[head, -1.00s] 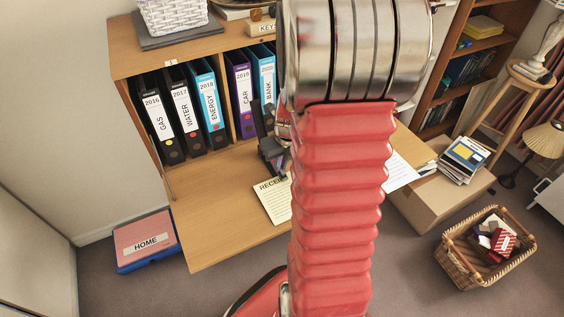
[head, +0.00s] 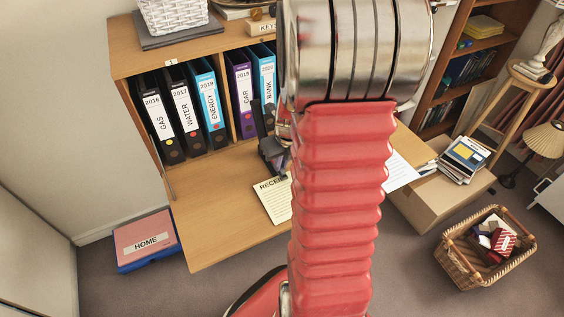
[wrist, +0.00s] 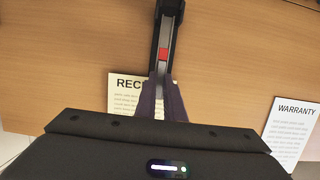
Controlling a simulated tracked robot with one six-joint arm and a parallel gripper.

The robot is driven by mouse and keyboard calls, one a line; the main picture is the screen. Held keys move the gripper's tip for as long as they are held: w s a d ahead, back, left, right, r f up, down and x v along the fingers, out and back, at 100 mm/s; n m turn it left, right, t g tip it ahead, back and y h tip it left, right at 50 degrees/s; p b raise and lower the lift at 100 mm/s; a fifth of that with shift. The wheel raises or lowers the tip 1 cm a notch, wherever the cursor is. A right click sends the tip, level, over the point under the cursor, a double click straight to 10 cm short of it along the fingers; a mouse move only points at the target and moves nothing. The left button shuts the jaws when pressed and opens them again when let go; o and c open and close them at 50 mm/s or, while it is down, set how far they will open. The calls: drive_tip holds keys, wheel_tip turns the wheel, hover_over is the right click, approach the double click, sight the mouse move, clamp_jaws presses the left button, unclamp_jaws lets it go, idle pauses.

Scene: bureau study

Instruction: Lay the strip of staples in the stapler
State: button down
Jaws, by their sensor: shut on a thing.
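The black stapler (wrist: 170,14) stands open on the desk, its long metal channel running down the wrist view with a red block (wrist: 163,54) in it. In the head view the stapler (head: 270,152) shows left of my arm, its dark top arm raised. My gripper (wrist: 161,88) is at the near end of the stapler, its dark fingers closed together around a thin grey strip of staples (wrist: 159,76). The strip is small and lies in line with the channel; I cannot tell whether it touches it.
A receipt sheet (head: 271,202) lies under the gripper area, and a warranty sheet (wrist: 291,125) lies to the right. Ring binders (head: 208,106) stand behind on the shelf. The desk's left part (head: 212,205) is clear. A wicker basket (head: 455,264) and a cardboard box (head: 425,203) stand on the right.

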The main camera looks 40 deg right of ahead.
drive_tip(key=shift+f, duration=0.3)
idle(0.5)
drive_tip(key=c, duration=1.9)
unclamp_jaws()
drive_tip(key=shift+o, duration=0.3)
drive_tip(key=o, duration=0.5)
drive_tip(key=shift+r, duration=0.15)
drive_tip(key=shift+v, duration=3.9)
